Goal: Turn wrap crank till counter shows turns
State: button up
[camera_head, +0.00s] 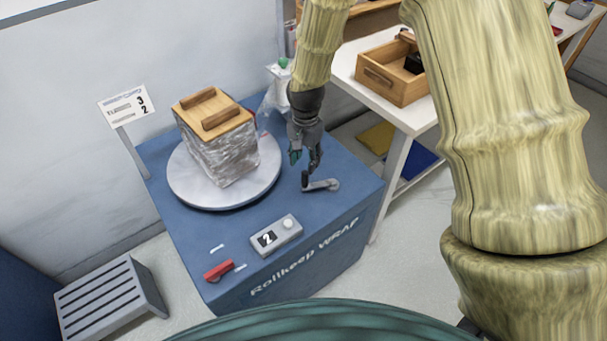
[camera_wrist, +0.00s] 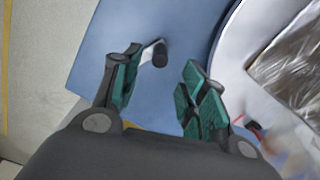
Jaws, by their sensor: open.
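The crank (camera_head: 322,185) is a grey arm with a dark upright handle (camera_head: 305,179) on the right side of the blue wrap machine (camera_head: 330,220). My gripper (camera_head: 305,163) is open just above the handle. In the wrist view the handle (camera_wrist: 160,54) lies beyond and between the spread fingers of my gripper (camera_wrist: 162,85), nearer the left finger, and they look apart. The counter (camera_head: 276,236) is a grey box showing 2. A wrapped load (camera_head: 225,150) with a wooden top stands on the round turntable (camera_head: 183,180).
A red lever (camera_head: 219,271) sits at the machine's front left corner. A white table (camera_head: 420,113) with a wooden box (camera_head: 377,83) stands behind right. A grey slatted crate (camera_head: 108,298) is on the floor at left. The machine top around the crank is clear.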

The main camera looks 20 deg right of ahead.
aim_at(305, 172)
jog(key=shift+f, duration=4.4)
grip_shut()
